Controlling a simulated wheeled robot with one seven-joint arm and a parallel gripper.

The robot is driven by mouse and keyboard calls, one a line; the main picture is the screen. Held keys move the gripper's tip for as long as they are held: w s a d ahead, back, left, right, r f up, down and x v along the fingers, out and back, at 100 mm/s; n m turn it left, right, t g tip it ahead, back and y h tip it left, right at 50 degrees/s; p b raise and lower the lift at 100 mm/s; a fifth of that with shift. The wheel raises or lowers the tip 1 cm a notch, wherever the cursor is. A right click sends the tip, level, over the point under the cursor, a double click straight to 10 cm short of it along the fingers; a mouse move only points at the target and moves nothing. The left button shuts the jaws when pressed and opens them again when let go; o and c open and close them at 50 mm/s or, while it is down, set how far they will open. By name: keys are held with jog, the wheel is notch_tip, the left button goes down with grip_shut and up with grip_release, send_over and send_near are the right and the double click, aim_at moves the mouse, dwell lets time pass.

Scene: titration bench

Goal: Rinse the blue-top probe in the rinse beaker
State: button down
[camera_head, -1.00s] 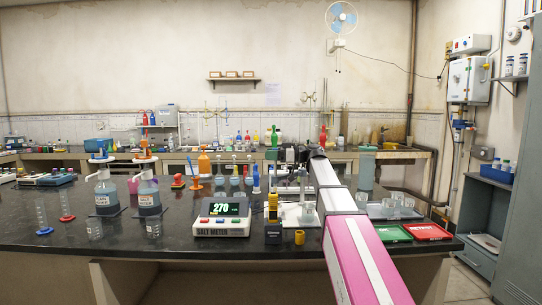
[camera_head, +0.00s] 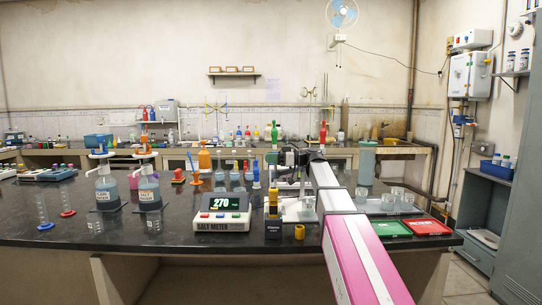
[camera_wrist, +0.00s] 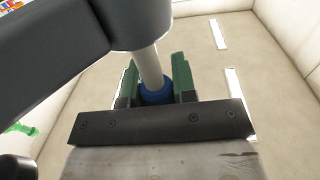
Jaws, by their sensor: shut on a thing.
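In the wrist view, the blue top (camera_wrist: 156,93) of the probe sits between the green fingers of my gripper (camera_wrist: 156,74), which is shut on it. A pale shaft (camera_wrist: 148,62) runs from the blue top to a dark grey part above. In the head view, my gripper (camera_head: 290,158) is above the bench near a white stand (camera_head: 292,213); the probe is too small there to make out. Clear glassware (camera_head: 307,207) stands at this stand. Several clear beakers (camera_head: 396,198) stand at the right. I cannot tell which one is the rinse beaker.
A salt meter (camera_head: 222,213) reading 270 and a yellow handheld device (camera_head: 273,200) are left of the stand. A small yellow cup (camera_head: 299,232) is in front. Green (camera_head: 391,229) and red (camera_head: 427,227) trays lie right.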

jog(key=c, duration=0.9)
grip_release()
jog(key=shift+d, duration=0.1)
jog(key=d, duration=1)
jog(key=shift+s+d, duration=0.3)
jog(key=shift+s, duration=0.15)
